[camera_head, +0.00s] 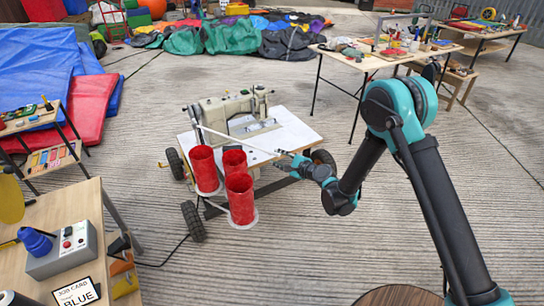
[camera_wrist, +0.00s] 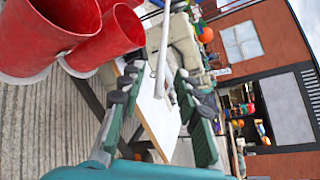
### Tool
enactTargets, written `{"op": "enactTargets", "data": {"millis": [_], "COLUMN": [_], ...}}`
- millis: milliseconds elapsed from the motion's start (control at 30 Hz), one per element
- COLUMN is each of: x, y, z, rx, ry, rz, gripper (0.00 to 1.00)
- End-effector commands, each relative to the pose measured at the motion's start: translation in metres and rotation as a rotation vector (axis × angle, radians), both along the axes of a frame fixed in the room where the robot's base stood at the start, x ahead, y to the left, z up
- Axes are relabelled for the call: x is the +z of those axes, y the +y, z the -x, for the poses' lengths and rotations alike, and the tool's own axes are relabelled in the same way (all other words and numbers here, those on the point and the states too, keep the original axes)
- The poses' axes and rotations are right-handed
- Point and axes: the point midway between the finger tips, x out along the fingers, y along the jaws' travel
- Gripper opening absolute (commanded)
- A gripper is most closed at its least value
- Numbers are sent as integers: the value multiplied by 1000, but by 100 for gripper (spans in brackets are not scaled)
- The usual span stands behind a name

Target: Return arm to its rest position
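My gripper (camera_head: 288,160) is at the right side of the sewing machine cart, with my arm reaching in from the right. In the wrist view its two green fingers with dark pads (camera_wrist: 159,80) stand apart, and nothing is visibly clasped. A pale thin rod (camera_head: 240,143) runs from the beige sewing machine (camera_head: 228,110) towards my gripper. The rod (camera_wrist: 163,45) shows beyond and between the fingertips in the wrist view; I cannot tell whether it touches them. My arm is extended low and forward, bent at the elbow.
Red tubes (camera_head: 241,198) with pale flanges stand close left of my gripper. The wheeled cart's white top (camera_head: 290,128) lies beside it. A workbench (camera_head: 350,58) with tools stands behind right. A wooden bench with a control box (camera_head: 65,250) is front left. Concrete floor (camera_head: 300,255) in front is clear.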

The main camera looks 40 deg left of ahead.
Motion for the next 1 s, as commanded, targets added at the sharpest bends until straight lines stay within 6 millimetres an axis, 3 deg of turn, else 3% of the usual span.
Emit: {"op": "enactTargets", "data": {"millis": [733,867,1000], "x": [6,25,55], "y": [-10,-36,-89], "z": [-4,-27,-62], "rx": [-2,-8,-13], "ry": [-16,-91,-222], "rz": [10,59,161], "gripper": [33,33,33]}}
